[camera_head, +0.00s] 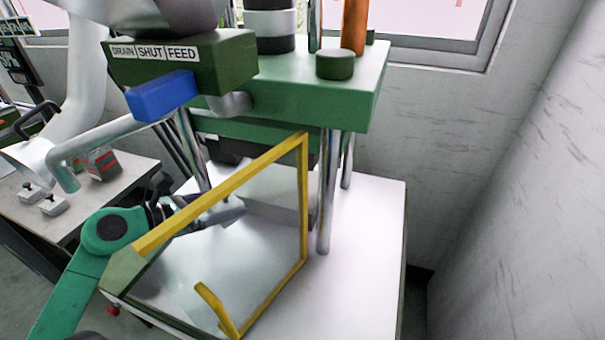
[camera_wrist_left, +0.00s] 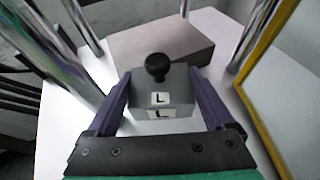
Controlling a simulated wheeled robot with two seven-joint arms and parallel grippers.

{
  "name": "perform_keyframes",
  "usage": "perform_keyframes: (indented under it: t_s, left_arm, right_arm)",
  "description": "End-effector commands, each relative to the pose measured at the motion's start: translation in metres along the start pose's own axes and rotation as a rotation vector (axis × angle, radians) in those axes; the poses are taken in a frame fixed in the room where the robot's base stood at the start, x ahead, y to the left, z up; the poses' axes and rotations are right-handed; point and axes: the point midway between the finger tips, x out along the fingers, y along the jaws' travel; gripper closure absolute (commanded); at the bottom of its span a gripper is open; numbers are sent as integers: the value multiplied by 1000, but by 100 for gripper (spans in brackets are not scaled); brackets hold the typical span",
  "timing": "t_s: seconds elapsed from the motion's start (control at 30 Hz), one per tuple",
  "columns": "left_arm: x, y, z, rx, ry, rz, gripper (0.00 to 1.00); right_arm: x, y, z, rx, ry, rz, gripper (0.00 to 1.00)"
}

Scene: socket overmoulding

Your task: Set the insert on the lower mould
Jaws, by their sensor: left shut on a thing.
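My left gripper (camera_wrist_left: 160,84) is shut on the insert (camera_wrist_left: 160,98), a grey block with a black round knob on top and white "L" labels. The insert sits level between the two fingers in the left wrist view. The lower mould (camera_wrist_left: 163,43), a plain grey-brown block, stands just beyond the insert on the white press table. Whether the two touch is hard to tell. In the head view my left gripper (camera_head: 212,212) reaches in behind the clear guard, and the lower mould (camera_head: 275,212) shows dimly through it. My right gripper is not in view.
The yellow-framed guard (camera_head: 304,200) stands in front of the press table (camera_head: 365,230). Steel columns (camera_head: 327,190) rise beside the mould area, under the green press head (camera_head: 300,95). A side bench (camera_head: 75,215) at left holds small knobbed blocks (camera_head: 52,205) and a red-marked block (camera_head: 100,163).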

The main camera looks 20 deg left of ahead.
Motion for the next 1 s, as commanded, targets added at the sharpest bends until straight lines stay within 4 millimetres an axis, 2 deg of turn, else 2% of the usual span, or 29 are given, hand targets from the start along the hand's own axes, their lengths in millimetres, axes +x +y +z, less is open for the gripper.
perform_keyframes:
  t_s: [0.1, 0.3, 0.37, 0.5, 0.63, 0.77, 1.0]
  left_arm:
    - [17, 0, 15, 5, -5, -2, 100]
    - [74, 1, 42, 4, -9, 0, 100]
    - [91, 1, 49, 2, -11, 2, 100]
    - [126, 1, 62, -2, -11, 2, 100]
    - [151, 1, 69, -3, -8, 2, 100]
    - [162, 0, 70, -1, -5, 1, 100]
    - [176, 0, 39, -4, -4, 1, 100]
  right_arm:
    - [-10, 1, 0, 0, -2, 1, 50]
    - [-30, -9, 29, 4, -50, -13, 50]
    - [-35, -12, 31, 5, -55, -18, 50]
    - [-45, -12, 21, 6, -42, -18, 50]
    - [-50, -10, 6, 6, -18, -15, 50]
    - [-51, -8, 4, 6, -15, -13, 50]
    - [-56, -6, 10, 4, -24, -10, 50]
